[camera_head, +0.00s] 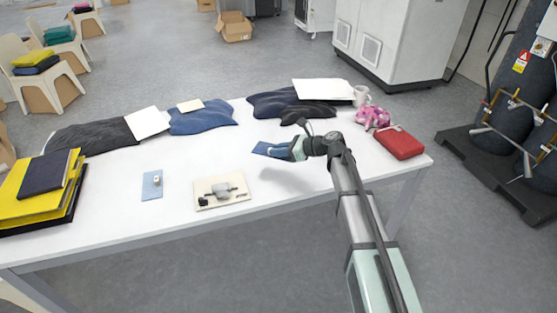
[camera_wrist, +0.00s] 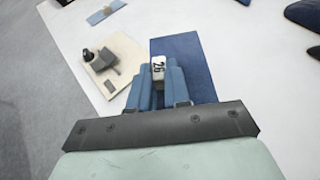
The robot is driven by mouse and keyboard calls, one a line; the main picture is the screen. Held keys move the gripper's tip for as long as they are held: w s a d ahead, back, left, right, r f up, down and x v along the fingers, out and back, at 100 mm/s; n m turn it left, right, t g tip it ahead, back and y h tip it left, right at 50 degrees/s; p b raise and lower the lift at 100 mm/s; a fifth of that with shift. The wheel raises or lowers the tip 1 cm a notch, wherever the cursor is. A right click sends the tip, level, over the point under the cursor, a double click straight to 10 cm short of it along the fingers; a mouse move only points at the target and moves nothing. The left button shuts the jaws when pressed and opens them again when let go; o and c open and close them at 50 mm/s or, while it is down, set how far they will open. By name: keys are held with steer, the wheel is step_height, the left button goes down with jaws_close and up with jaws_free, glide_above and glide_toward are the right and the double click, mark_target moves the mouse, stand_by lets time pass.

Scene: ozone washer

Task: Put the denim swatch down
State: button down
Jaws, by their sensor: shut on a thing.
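The denim swatch (camera_head: 264,149) is a small dark blue rectangle held at my gripper (camera_head: 283,150), over the right half of the white table. In the wrist view the swatch (camera_wrist: 190,60) lies flat ahead of and below the fingers. My gripper (camera_wrist: 158,88) has blue fingers shut on a small white block (camera_wrist: 159,66) marked "26", which seems fixed to the swatch. A soft shadow lies on the table below the gripper, so the swatch appears to be above the surface. Its near edge is hidden by the fingers.
On the white table (camera_head: 120,210), a beige board with a grey device (camera_head: 222,191) stands to the left. Dark garments (camera_head: 202,117) line the back; a red case (camera_head: 399,142) is at right. The front middle is bare.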

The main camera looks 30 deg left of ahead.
steer(key=m+t, duration=0.1)
glide_above(281, 164)
steer(key=shift+t, duration=0.3)
steer(key=shift+f, duration=5.15)
steer(key=c, duration=1.1)
jaws_free()
steer(key=shift+f, duration=0.1)
steer(key=shift+s+d+r, duration=0.1)
steer(key=shift+r, duration=0.1)
steer(key=v, duration=1.1)
steer(key=shift+d+r, duration=0.1)
steer(key=shift+d, duration=0.3)
